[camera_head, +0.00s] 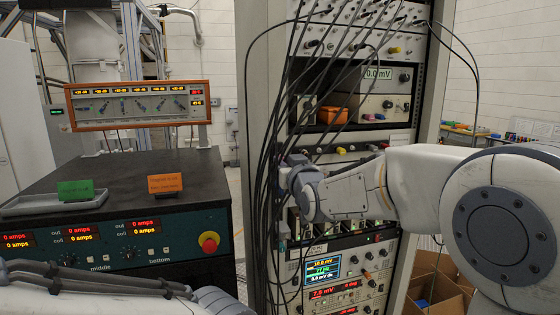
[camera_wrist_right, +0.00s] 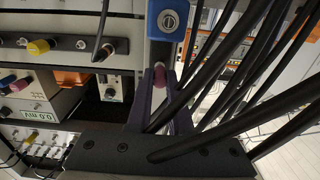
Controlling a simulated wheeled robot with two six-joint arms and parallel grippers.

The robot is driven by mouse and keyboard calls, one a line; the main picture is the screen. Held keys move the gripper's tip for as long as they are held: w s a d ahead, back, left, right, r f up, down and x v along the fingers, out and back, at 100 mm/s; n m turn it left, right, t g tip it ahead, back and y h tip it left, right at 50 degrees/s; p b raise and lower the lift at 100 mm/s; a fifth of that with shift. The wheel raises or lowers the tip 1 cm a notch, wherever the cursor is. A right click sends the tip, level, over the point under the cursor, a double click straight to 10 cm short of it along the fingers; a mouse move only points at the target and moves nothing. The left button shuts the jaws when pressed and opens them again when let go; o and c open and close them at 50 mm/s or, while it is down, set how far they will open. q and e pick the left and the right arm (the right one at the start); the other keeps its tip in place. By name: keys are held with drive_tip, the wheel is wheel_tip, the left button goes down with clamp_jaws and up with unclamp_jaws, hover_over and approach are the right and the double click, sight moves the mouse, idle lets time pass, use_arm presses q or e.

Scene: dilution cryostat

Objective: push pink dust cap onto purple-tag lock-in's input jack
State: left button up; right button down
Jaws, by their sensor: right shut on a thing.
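My right gripper (camera_head: 287,170) reaches in at the front of the instrument rack, behind hanging black cables. In the right wrist view its purple-grey fingers (camera_wrist_right: 160,88) are shut on a small pink dust cap (camera_wrist_right: 159,73). Just beyond the fingertips is a blue block with a round metal fitting (camera_wrist_right: 168,20); I cannot tell whether the cap touches anything there. The cap is hidden in the head view. I cannot make out a purple tag or which jack is the lock-in's input. An instrument with lit displays (camera_head: 322,268) sits low in the rack. My left gripper is out of view.
Many black cables (camera_head: 268,130) hang down the rack front, and several cross close to my right gripper (camera_wrist_right: 240,85). A yellow-capped connector (camera_wrist_right: 40,46) is on a nearby panel. A black-topped console (camera_head: 120,180) with a red knob (camera_head: 208,241) stands left of the rack.

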drive_tip(key=shift+s, duration=0.1)
drive_tip(key=b+v, duration=0.2)
drive_tip(key=v, duration=0.1)
drive_tip(key=shift+f, duration=0.1)
drive_tip(key=shift+b+v, duration=0.5)
drive_tip(key=shift+v, duration=0.7)
